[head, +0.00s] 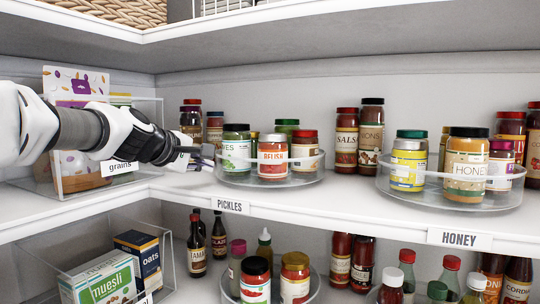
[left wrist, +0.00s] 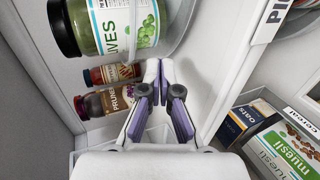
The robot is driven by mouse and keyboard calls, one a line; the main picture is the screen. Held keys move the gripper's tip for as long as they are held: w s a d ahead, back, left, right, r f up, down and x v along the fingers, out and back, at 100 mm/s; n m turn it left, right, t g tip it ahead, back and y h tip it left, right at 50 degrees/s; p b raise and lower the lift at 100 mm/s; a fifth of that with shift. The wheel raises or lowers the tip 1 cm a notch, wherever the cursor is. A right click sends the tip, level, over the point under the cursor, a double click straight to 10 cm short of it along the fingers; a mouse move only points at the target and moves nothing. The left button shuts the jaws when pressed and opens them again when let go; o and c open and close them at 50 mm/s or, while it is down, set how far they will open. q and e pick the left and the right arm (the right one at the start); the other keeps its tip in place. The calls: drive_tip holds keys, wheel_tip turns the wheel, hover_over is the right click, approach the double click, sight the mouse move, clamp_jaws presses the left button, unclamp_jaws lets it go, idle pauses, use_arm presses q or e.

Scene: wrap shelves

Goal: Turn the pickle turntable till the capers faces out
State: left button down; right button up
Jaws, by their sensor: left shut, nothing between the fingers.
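The pickle turntable (head: 293,181) is a clear round tray with a raised rim on the upper shelf, above the PICKLES label (head: 230,205). My left gripper (head: 208,157) is shut and empty at the turntable's left edge. In the left wrist view its fingertips (left wrist: 159,72) are close to the rim (left wrist: 183,35), below the olives jar (left wrist: 115,25); contact is unclear. My right gripper is not in view.
A clear grains bin (head: 83,183) stands left. Jars, including prunes (left wrist: 112,101), stand behind the turntable's left side. Another shelf above limits height; the lower shelf holds boxes and bottles.

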sight(230, 170)
use_arm(q)
drive_tip(key=shift+w+d, duration=0.45)
drive_tip(key=shift+d, duration=0.25)
idle(0.6)
drive_tip(key=shift+s+d+b, duration=0.45)
drive_tip(key=shift+s+d, duration=0.2)
drive_tip(key=shift+s, duration=0.3)
drive_tip(key=shift+d, duration=0.15)
drive_tip(key=shift+s+d+b, duration=0.3)
drive_tip(key=shift+s+d, duration=0.3)
drive_tip(key=shift+d, duration=0.35)
